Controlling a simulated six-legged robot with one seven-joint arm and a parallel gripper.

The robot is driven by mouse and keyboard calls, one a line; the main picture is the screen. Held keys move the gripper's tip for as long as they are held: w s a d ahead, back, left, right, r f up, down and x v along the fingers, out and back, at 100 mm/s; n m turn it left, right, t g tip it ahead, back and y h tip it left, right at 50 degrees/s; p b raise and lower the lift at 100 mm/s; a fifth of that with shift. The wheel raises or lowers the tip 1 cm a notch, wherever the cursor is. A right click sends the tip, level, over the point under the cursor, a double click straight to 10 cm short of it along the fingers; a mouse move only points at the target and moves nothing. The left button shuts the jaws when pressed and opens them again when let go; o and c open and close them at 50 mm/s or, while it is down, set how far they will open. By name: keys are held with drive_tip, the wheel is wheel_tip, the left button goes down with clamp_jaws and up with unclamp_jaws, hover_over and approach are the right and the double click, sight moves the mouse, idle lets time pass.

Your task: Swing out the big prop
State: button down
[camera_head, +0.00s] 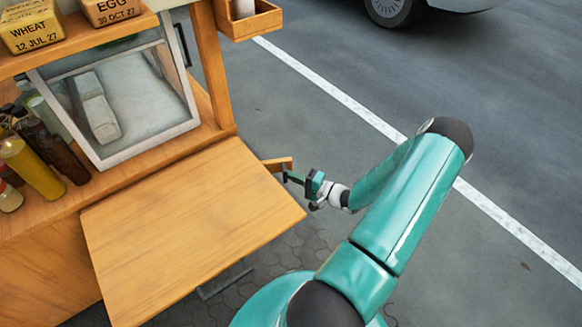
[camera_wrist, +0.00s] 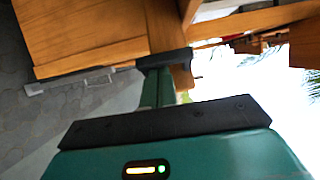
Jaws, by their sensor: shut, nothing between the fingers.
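A short wooden arm (camera_head: 277,163), which looks like the big prop, sticks out from the cart's side beside the far right corner of the wooden leaf (camera_head: 190,225). Most of its length is hidden by the leaf. My gripper (camera_head: 288,177) is shut and empty, with its tips close against the outer end of this arm. Whether they touch it I cannot tell. In the wrist view my gripper (camera_wrist: 164,62) shows its dark fingertips in front of a wooden piece (camera_wrist: 181,77), with the leaf (camera_wrist: 80,35) at upper left.
A grey metal bracket (camera_head: 225,280) shows below the leaf's front edge. The cart carries a glass case (camera_head: 120,95), sauce bottles (camera_head: 32,167) and labelled boxes (camera_head: 30,27). A small wooden tray (camera_head: 250,22) hangs at its corner post.

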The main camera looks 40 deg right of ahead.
drive_tip(key=s+a+h, duration=0.1)
drive_tip(key=s+a, duration=0.5)
drive_tip(key=shift+a+m, duration=0.2)
drive_tip(key=shift+m, duration=0.2)
drive_tip(key=shift+s+d, duration=0.1)
drive_tip(key=shift+s, duration=0.1)
